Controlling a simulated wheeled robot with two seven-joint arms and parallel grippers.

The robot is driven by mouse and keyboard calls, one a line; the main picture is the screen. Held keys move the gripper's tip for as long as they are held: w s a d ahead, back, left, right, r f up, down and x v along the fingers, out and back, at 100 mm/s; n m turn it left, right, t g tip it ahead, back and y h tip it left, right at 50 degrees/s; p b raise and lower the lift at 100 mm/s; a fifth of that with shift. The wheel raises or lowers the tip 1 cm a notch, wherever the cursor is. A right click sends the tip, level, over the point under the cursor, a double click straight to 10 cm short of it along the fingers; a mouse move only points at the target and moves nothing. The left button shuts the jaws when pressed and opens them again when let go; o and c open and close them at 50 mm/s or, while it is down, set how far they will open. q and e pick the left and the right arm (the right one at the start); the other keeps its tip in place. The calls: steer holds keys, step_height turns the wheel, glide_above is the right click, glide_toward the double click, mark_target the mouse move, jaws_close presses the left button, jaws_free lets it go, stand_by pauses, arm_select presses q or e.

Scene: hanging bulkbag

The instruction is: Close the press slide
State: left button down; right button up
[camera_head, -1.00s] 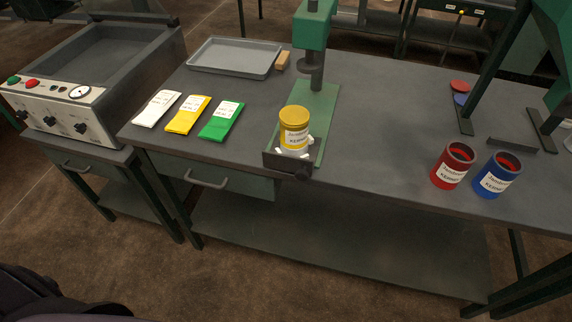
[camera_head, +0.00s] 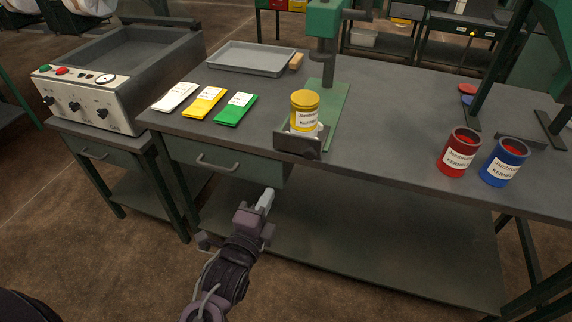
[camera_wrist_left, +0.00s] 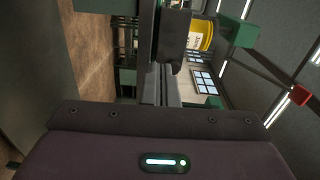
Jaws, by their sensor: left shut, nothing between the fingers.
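The green press (camera_head: 325,60) stands on the bench. Its slide, with a dark front plate (camera_head: 300,146), sticks out to the bench's front edge. A yellow-lidded canister (camera_head: 305,112) with a white label stands upright on the slide, in front of the press head. Its yellow lid also shows in the left wrist view (camera_wrist_left: 206,35). My left gripper (camera_head: 266,197) is shut and empty. It is in front of the bench, below and left of the slide, apart from it. My right gripper is not in view.
A drawer with a handle (camera_head: 217,163) is under the bench, close to my left gripper. Red (camera_head: 458,152) and blue (camera_head: 505,162) cans stand at the right. White, yellow and green packets (camera_head: 235,109) lie left of the slide, with a grey tray (camera_head: 250,59) behind.

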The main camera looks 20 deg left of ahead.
arm_select(q)
steer(key=r, duration=0.2)
steer(key=p, duration=0.1)
glide_toward(291, 145)
steer(key=w, duration=0.6)
steer(key=shift+w+d, duration=0.15)
steer(key=shift+w, duration=0.15)
steer(key=shift+w+f, duration=0.1)
steer(key=shift+w, duration=0.05)
steer(key=w, duration=0.4)
steer(key=shift+w, duration=0.4)
steer(key=shift+s, duration=0.15)
